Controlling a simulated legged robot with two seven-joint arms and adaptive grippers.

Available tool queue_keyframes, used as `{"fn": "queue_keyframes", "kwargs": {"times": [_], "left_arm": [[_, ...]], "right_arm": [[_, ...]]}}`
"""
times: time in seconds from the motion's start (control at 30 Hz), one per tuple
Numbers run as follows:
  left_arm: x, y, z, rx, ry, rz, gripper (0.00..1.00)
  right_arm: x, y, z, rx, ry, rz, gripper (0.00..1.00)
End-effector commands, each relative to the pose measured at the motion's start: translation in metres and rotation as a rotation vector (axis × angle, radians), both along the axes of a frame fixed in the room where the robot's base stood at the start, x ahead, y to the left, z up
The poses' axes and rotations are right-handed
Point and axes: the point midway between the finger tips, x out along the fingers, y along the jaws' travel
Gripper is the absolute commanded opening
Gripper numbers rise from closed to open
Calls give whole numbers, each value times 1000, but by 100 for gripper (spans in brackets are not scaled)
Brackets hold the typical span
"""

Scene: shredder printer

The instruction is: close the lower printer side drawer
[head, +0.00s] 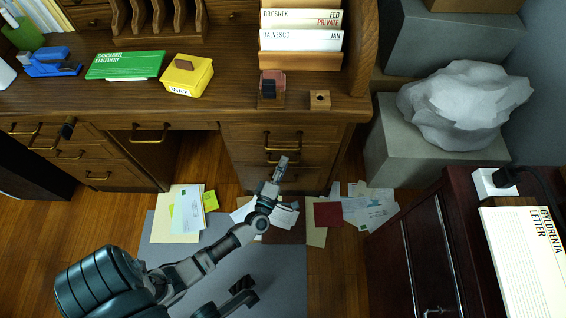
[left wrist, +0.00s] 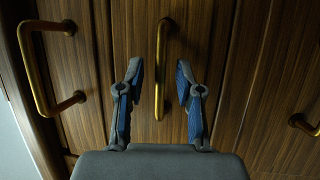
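The wooden desk's right-hand drawer stack (head: 245,150) has brass handles. An upper handle (head: 283,132) shows in the head view, and lower drawer fronts are partly covered by my left gripper (head: 282,165). In the left wrist view my left gripper (left wrist: 159,80) is open and empty. A brass handle (left wrist: 161,35) appears between its two fingers, apart from both. Another handle (left wrist: 35,75) is at the left and a third (left wrist: 302,124) at the right edge. I cannot tell how far any drawer stands out. No printer is clearly visible.
Papers (head: 185,213) and a red folder (head: 328,214) lie on the floor before the desk. The knee space left of the stack is open.

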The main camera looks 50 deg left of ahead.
Motion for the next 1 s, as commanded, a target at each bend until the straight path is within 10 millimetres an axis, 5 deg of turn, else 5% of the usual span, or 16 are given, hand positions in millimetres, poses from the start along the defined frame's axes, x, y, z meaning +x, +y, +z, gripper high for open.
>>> {"fn": "queue_keyframes", "kwargs": {"times": [0.5, 1.0], "left_arm": [[-90, -41, -21, -3, 5, 3, 36], [-100, -46, -23, -4, 3, 4, 36]], "right_arm": [[1, 1, -1, -4, 2, 0, 0], [5, 1, -3, -4, 7, 1, 0]]}}
